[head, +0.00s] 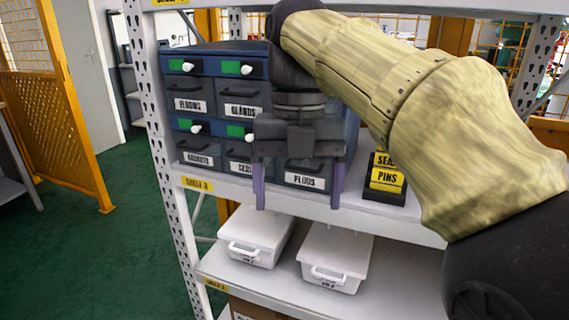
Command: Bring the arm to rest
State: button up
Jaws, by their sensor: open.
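My gripper (300,196) hangs in front of the upper shelf in the head view, pointing down. Its two purple fingers are wide apart with nothing between them. My arm (400,80) reaches in from the right side, bent, with its beige forearm crossing the upper right. The gripper body covers part of a dark drawer cabinet (195,140) behind it. I cannot tell how far the fingers are from the drawer fronts.
The cabinet stands on a white shelf (385,228) and has labelled drawers with green tags and white knobs. A yellow-labelled block (387,178) stands right of it. White lidded bins (335,257) sit on the lower shelf. Green floor (95,255) lies open at left, beside a yellow gate (75,120).

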jog(key=w+d+f+m+t, duration=0.1)
jog(key=w+d+f+m, duration=0.15)
jog(key=f+m, duration=0.6)
jog(key=w+d+f+m+t, duration=0.1)
jog(key=w+f+m, duration=0.2)
jog(key=f+m, duration=0.55)
jog(key=s+d+f+m+t, duration=0.1)
jog(key=s+d+f+m, duration=0.2)
jog(key=f+m, duration=0.55)
jog(key=s+d+f+m+t, duration=0.1)
jog(key=s+d+f+m, duration=0.2)
jog(key=f+m, duration=0.55)
notch_tip(320, 180, up, 34)
jog(key=m+p, duration=0.1)
jog(key=p, duration=3.3)
jog(key=shift+d+r, duration=0.2)
jog(key=shift+w, duration=0.1)
jog(key=shift+c, duration=0.2)
